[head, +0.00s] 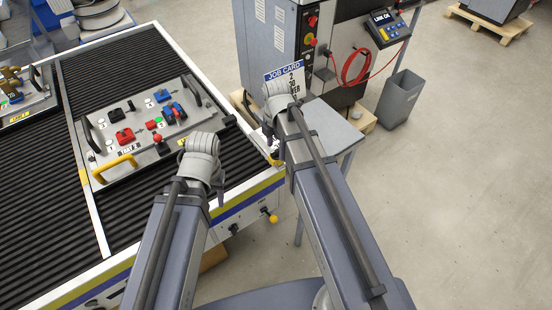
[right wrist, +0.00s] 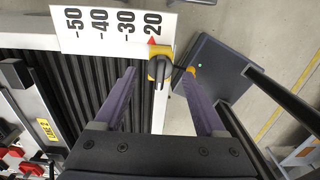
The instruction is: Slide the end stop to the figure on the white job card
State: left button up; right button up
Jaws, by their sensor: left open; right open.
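The end stop (right wrist: 160,68) is a yellow and black knob on the table's edge rail, at the right end of a white scale (right wrist: 115,28) in the right wrist view. The scale reads 50, 40, 30 and 20, and a red pointer mark (right wrist: 152,41) stands beside the 20. My right gripper (right wrist: 160,72) is open, its two fingers apart on either side of the end stop.
A fixture tray (head: 122,165) with red, blue and green parts and a yellow handle lies on the black ribbed table (head: 50,225). A grey bin (head: 400,97) and a machine cabinet (head: 270,40) stand beyond the table. Floor at right is clear.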

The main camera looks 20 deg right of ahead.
aim_at(276, 160)
jog(key=shift+f+b, duration=1.5)
jog(key=shift+f, duration=0.5)
jog(key=shift+c, duration=0.3)
grip_shut()
